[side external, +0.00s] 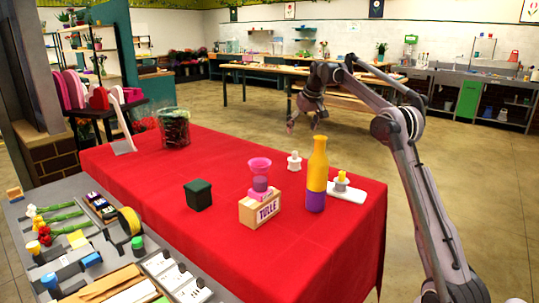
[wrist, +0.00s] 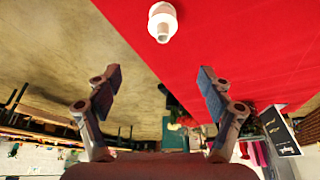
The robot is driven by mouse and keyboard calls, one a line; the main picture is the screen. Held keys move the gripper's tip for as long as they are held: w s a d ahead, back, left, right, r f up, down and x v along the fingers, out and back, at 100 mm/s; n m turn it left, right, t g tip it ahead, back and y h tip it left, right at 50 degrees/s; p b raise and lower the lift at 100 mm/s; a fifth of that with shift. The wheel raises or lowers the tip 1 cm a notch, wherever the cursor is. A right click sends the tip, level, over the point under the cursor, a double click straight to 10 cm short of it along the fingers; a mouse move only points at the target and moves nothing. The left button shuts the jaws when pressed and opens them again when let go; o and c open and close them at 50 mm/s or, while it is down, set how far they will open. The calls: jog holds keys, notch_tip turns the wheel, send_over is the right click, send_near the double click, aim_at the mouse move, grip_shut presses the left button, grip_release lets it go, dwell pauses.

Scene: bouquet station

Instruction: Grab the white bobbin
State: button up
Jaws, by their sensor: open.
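The white bobbin (side external: 294,162) stands upright on the red table in the side view, near the far edge and left of the yellow and purple bottle. In the wrist view a white bobbin (wrist: 162,22) shows at the top middle on the red cloth, clear of the fingers. My gripper (side external: 304,124) is above and beyond the far table edge, apart from the bobbin. In the wrist view my gripper (wrist: 159,80) has its two fingers wide apart with nothing between them.
The bottle (side external: 317,178), a white board (side external: 352,194) with a yellow-topped piece, a pink goblet-shaped item (side external: 260,166), a TULLE box (side external: 259,209) and a dark green block (side external: 198,195) stand nearby. The red table (side external: 225,157) is bare left of the bobbin.

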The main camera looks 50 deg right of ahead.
send_near(296, 156)
jog(key=f, duration=0.2)
jog(key=x, duration=1)
jog(key=shift+w+d+f, duration=0.15)
jog(key=shift+w+d, duration=0.1)
jog(key=shift+w, duration=0.15)
jog(key=c, duration=1.2)
